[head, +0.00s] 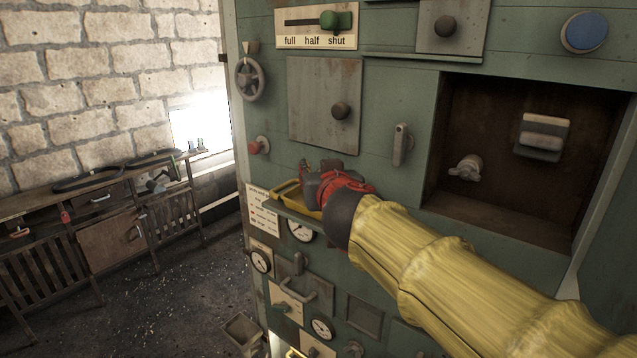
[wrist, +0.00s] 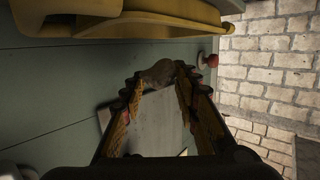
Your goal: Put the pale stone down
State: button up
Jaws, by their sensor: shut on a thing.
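My gripper (head: 318,178) is in front of the green panel, at the yellow tray (head: 284,201). In the wrist view its two fingers (wrist: 160,76) are closed on a rounded, dull grey-brown stone (wrist: 159,72) at their tips. It looks dark in this light. The tray also shows in the wrist view (wrist: 172,22), along the top edge and apart from the stone. In the head view the stone is not clearly seen; the gripper hides that spot, and the tray's right part is covered too.
A grey square door (head: 318,100) with a round knob is above the gripper. A red knob (head: 258,146) and a handwheel (head: 250,79) are to the left. An open recess (head: 520,205) is on the right. A wooden bench (head: 100,190) stands by the brick wall.

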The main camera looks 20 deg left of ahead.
jog(key=shift+f, duration=0.9)
jog(key=shift+f+b, duration=0.65)
jog(key=shift+b, duration=0.35)
jog(key=o, duration=1.2)
jog(key=shift+r, duration=0.1)
jog(key=r+p, duration=0.1)
jog(key=p, duration=0.1)
jog(key=shift+r+p, duration=0.3)
jog(key=b+v, duration=0.3)
jog(key=v, duration=0.9)
jog(key=shift+f, duration=0.2)
